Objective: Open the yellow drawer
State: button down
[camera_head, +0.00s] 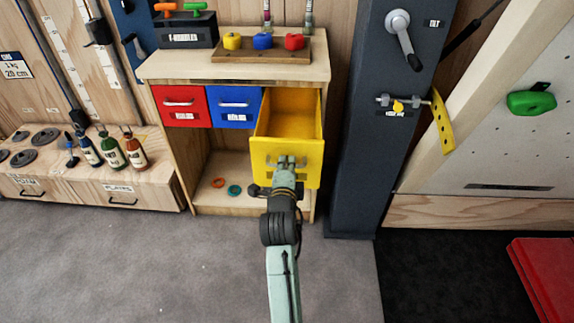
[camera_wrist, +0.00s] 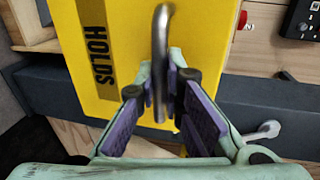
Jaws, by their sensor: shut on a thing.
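The yellow drawer (camera_head: 287,150) is pulled out of the right side of a small wooden cabinet, and its empty inside shows from above. My gripper (camera_head: 287,163) is at the front face of the drawer. In the wrist view, the yellow front (camera_wrist: 115,50) carries the label HOLDS and a curved metal handle (camera_wrist: 160,50). My gripper (camera_wrist: 163,95) has its purple-padded fingers closed around the handle bar, one on each side. In the head view my gripper partly hides the handle.
A red drawer (camera_head: 182,106) and a blue drawer (camera_head: 234,106) beside it are closed. Colored holds sit on a wooden tray (camera_head: 225,55) on the cabinet top (camera_head: 170,67). A dark post (camera_head: 365,160) stands close on the right. Grey floor (camera_head: 170,265) is clear in front.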

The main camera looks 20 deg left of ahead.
jog(key=c, duration=2)
grip_release()
jog(key=shift+o, duration=0.2)
jog(key=v, duration=0.7)
jog(key=shift+s, duration=0.25)
jog(key=shift+d, duration=0.1)
